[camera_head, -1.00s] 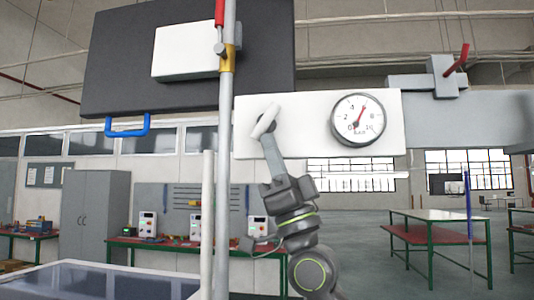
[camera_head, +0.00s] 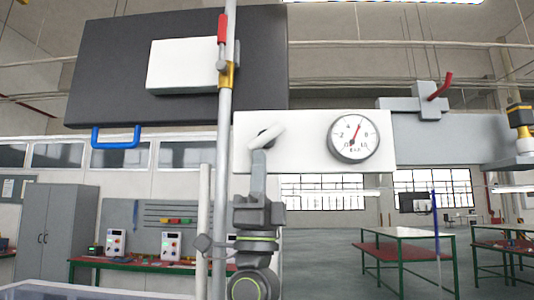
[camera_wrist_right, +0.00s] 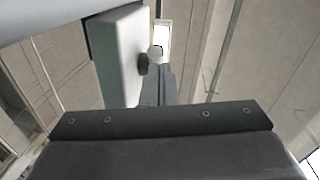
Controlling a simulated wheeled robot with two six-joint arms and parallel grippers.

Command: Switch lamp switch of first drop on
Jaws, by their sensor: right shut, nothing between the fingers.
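A white panel (camera_head: 305,155) carries a dark round switch base with a white handle (camera_head: 270,135) at its left and a round gauge (camera_head: 354,139) at its right. The handle slants up to the right. My right gripper (camera_head: 259,158) is shut and empty, pointing up just below the handle; I cannot tell whether it touches. In the wrist view, the panel (camera_wrist_right: 122,60) is seen edge-on, with the dark switch base (camera_wrist_right: 143,64) on its face and my right gripper's tips (camera_wrist_right: 157,82) close beside it. Which marking the handle stands at is unclear. My left gripper is not in view.
A vertical grey pipe (camera_head: 224,150) with a red-handled valve (camera_head: 222,30) stands left of my right arm. A dark board (camera_head: 110,75) with a blue handle (camera_head: 116,139) hangs upper left. A red lever (camera_head: 439,86) sits at right. Tables (camera_head: 400,236) stand far behind.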

